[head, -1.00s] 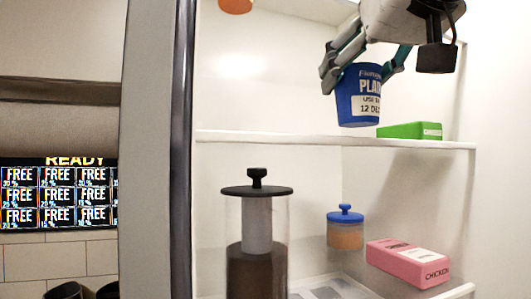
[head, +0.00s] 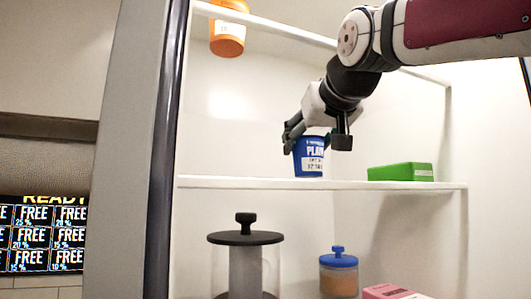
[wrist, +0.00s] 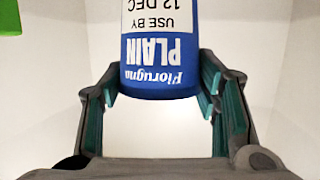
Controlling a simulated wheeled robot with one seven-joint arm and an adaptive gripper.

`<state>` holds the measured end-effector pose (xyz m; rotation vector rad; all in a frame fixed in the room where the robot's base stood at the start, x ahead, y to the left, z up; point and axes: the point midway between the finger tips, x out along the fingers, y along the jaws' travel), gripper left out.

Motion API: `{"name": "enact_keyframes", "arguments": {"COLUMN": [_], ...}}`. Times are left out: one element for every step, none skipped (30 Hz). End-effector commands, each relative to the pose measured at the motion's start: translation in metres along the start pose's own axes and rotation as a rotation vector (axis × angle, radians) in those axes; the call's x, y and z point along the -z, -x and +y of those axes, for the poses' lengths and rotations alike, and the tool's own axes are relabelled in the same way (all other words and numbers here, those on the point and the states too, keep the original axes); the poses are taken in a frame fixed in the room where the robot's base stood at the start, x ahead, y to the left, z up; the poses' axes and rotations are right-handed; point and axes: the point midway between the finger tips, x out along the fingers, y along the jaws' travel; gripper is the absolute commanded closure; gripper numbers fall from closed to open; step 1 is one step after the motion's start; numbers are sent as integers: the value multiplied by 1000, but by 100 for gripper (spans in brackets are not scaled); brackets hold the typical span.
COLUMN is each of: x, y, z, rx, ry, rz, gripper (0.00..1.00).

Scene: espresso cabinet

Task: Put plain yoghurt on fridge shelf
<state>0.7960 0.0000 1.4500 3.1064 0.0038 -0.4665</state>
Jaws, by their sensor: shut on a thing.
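The plain yoghurt (head: 310,165) is a blue tub with a white use-by label, upright in the fridge. My gripper (head: 312,136) is shut on its upper part. The tub's base is at the level of the middle fridge shelf (head: 250,183); I cannot tell if it touches. In the wrist view the yoghurt (wrist: 160,55) sits between my gripper's two fingers (wrist: 161,92), its printing upside down. The far ends of the fingertips are partly hidden.
A green box (head: 400,173) stands right of the yoghurt on the same shelf. An orange tub (head: 227,40) is on the shelf above. A French press (head: 245,262), a blue-lidded jar (head: 338,273) and a pink chicken box (head: 392,292) are below. The shelf's left part is clear.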

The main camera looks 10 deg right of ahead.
Motion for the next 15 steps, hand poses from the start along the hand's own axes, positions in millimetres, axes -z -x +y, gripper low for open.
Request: {"name": "enact_keyframes", "arguments": {"x": [1,1,3,4,6,8,9,11,4,0,-3,-5,-5,-4,-4], "y": [-4,-8,-12,-17,-22,-29,-34,-38,-39,-40,-40,-41,-41,-41,-40], "z": [0,0,0,-1,-1,-1,0,0,0,0,0,0,0,0,0], "rx": [0,0,0,0,0,0,-1,-1,1,1,1,1,1,1,1], "ry": [0,1,0,0,0,1,1,2,1,1,1,0,0,0,0], "rz": [-1,-2,-2,-2,-3,-3,-3,-2,0,0,-1,-1,-1,0,0], "gripper": [76,76,76,76,76,76,76,76,76,76,76,76,76,76,76]}}
